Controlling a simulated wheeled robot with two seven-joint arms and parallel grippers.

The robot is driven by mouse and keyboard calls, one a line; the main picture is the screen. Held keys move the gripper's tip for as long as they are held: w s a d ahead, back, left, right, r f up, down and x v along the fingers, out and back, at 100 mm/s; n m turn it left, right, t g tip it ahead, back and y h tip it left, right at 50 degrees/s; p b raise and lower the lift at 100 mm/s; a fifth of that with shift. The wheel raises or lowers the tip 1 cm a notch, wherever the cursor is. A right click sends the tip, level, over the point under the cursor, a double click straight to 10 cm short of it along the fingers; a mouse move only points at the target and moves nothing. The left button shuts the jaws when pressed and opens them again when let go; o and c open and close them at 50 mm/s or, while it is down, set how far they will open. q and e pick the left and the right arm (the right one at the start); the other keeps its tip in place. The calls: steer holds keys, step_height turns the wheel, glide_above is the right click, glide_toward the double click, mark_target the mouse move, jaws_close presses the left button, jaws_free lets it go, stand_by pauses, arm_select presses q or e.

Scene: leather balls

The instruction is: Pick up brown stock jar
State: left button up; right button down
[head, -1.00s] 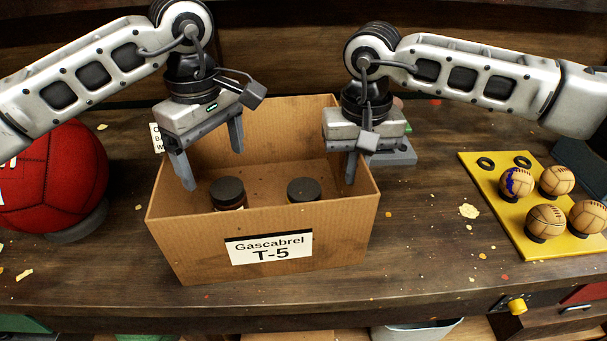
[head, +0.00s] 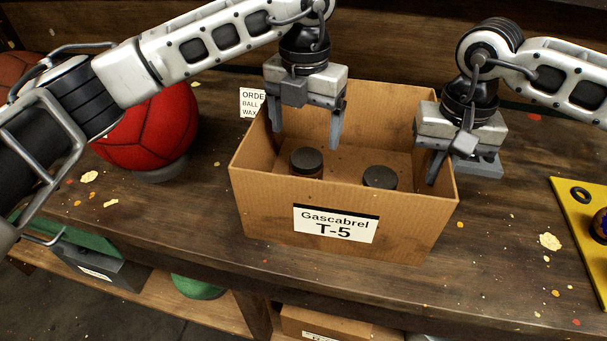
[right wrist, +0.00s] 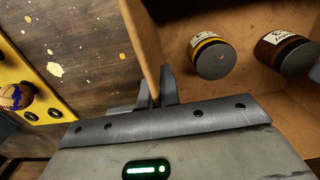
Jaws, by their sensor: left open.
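The open cardboard box (head: 265,195) labelled "Gascabrel T-5" stands on the table and holds two dark-lidded jars. The brown jar (right wrist: 288,52), with a pale label, is the left one in the head view (head: 307,161); its lower part is hidden by the box front. The other jar (right wrist: 213,58) has a yellow band and is the right one in the head view (head: 380,177). My left gripper (head: 307,138) is open and empty above the box, over or behind the brown jar. My right gripper (head: 436,170) is shut on the box's right wall, one finger each side (right wrist: 157,98).
A large red ball (head: 145,130) rests on a stand left of the box. A small order sign (head: 252,103) stands behind the box's left corner. A yellow board (head: 583,215) with rings lies at the right. The table front is clear except for flakes.

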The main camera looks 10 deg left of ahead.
mark_target(305, 162)
arm_select(q)
steer(key=n, duration=0.4)
steer(key=shift+w+f, duration=0.1)
steer(key=shift+w, duration=0.1)
steer(key=shift+f+n, duration=0.2)
steer(key=shift+n, duration=0.3)
step_height(305, 162, down, 6)
steer(key=shift+f, duration=0.25)
steer(key=shift+s+a+f, duration=0.15)
steer(key=shift+f, duration=2.45)
steer(key=c, duration=1.2)
